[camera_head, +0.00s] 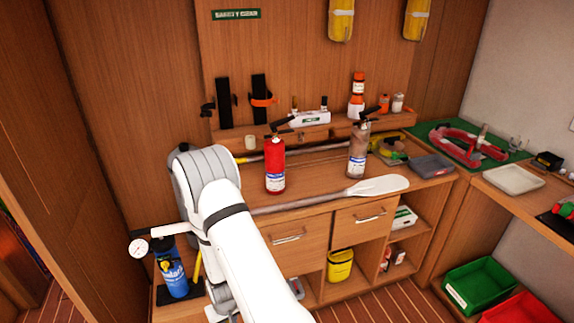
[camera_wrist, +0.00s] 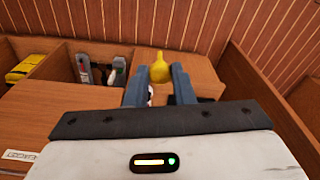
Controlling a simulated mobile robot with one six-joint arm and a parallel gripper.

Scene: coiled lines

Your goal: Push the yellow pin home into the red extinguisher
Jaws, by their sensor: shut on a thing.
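The red extinguisher (camera_head: 275,170) stands upright on the wooden counter, with a black handle on top and a white and blue label. My gripper (camera_wrist: 160,80) is shut on a yellow pin (camera_wrist: 159,69), whose rounded yellow end shows between the two blue-grey fingertips. The pin's lower part is hidden by the fingers and the wrist body.
A grey-brown extinguisher (camera_head: 357,152) stands to the right of the red one. A paddle (camera_head: 378,186) lies along the counter's front edge. A blue cylinder (camera_head: 174,279) stands at lower left. Open shelves (camera_wrist: 62,68) hold a yellow container (camera_wrist: 25,67) and bottles.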

